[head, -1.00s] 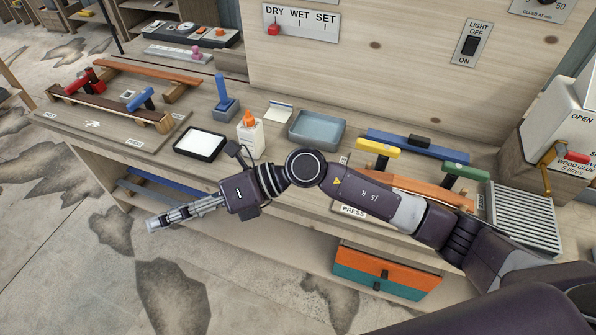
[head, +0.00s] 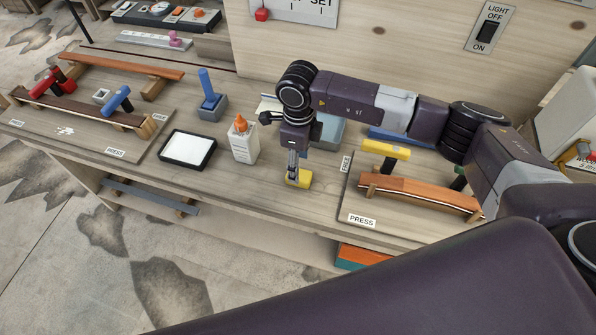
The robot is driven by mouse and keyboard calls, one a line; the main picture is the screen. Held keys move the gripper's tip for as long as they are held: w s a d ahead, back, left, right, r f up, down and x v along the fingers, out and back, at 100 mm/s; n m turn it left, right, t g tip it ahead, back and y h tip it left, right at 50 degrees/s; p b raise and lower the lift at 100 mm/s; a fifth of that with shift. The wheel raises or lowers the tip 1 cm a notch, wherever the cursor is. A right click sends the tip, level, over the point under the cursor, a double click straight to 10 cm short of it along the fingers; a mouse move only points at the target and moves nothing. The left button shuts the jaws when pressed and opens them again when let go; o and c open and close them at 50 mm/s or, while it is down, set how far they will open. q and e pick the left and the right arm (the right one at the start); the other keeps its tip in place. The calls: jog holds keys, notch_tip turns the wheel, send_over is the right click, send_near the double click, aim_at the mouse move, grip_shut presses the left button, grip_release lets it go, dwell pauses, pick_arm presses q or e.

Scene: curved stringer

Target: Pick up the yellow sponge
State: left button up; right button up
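The yellow sponge (head: 304,180) lies on the wooden bench top, near its front edge, in the middle of the head view. My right gripper (head: 292,175) comes in from the right and points down, with its fingers at the left part of the sponge. The fingers hide some of the sponge. I cannot tell whether they are around it, touching it or just above it, nor whether they are open or shut. My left gripper is not in view.
A glue bottle (head: 244,142) with an orange tip stands just left of my gripper. A black-rimmed white tray (head: 188,149) lies further left. A blue-grey tray (head: 329,132) is behind, partly hidden by my arm. A press board with a curved wooden strip (head: 420,191) is at right.

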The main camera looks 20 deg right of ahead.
aim_at(305, 176)
jog(key=shift+s+f+p, duration=0.35)
jog(key=shift+f+p, duration=0.5)
jog(key=shift+f, duration=0.05)
jog(key=shift+w+f, duration=0.15)
jog(key=shift+f, duration=0.7)
jog(key=shift+w+f+p, duration=0.2)
jog(key=shift+f+p, duration=0.15)
jog(key=shift+f, duration=0.6)
jog(key=c, duration=0.8)
jog(key=shift+c, duration=1.1)
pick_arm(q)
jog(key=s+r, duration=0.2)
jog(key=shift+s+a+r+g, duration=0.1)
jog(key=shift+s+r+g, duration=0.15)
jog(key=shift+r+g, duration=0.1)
